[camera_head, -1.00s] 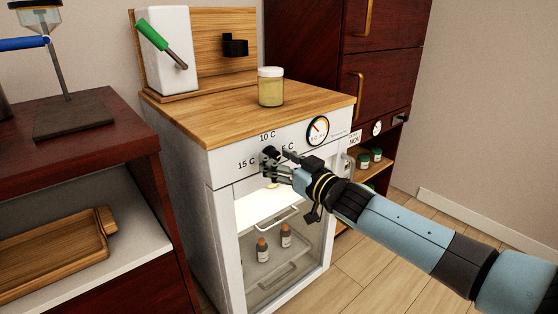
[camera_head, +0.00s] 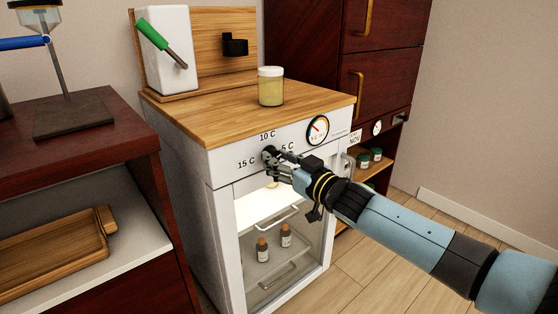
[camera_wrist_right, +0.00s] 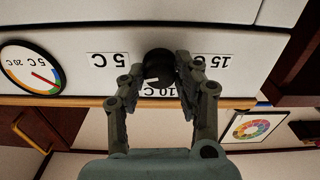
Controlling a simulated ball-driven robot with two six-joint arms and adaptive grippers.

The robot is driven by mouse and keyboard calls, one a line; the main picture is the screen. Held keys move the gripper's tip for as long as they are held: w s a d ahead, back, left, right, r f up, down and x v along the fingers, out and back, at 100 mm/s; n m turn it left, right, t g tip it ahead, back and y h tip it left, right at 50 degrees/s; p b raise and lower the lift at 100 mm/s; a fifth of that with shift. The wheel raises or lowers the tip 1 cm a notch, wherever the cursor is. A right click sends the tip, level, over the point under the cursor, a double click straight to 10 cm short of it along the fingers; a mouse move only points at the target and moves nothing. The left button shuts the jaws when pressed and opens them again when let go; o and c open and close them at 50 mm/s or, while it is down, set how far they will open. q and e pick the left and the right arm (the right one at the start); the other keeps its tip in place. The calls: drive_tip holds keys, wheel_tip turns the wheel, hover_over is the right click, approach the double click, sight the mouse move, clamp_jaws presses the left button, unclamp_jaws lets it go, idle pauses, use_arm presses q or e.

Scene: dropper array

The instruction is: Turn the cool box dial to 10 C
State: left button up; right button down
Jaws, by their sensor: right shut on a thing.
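The cool box (camera_head: 190,170) is a white cabinet with a wooden top and a lit interior. Its black dial (camera_wrist_right: 158,64) is on the front panel among the labels 15 C (camera_head: 247,163), 10 C (camera_head: 267,136) and 5 C (camera_head: 288,147). My right gripper (camera_head: 272,156) is shut on the dial, with one finger on each side in the upside-down wrist view (camera_wrist_right: 160,78). A pale mark shows on the dial near the fingertips; which label it points to is hard to tell. My left gripper is out of view.
A round gauge (camera_head: 318,130) with a coloured rim is right of the dial. A jar (camera_head: 270,87) stands on the wooden top. Small brown bottles (camera_head: 262,250) show inside the box. A dark red bench (camera_head: 90,150) stands at the left. Wooden floor is free at the right.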

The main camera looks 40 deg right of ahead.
drive_tip(key=shift+d+n+b, duration=0.1)
drive_tip(key=shift+n+b, duration=1.35)
drive_tip(key=shift+n, duration=6.25)
drive_tip(key=c, duration=0.9)
unclamp_jaws()
drive_tip(key=shift+c, duration=0.2)
drive_tip(key=shift+s, duration=0.15)
drive_tip(key=s, duration=1.1)
drive_tip(key=shift+s+d, duration=0.35)
drive_tip(key=shift+d, duration=0.1)
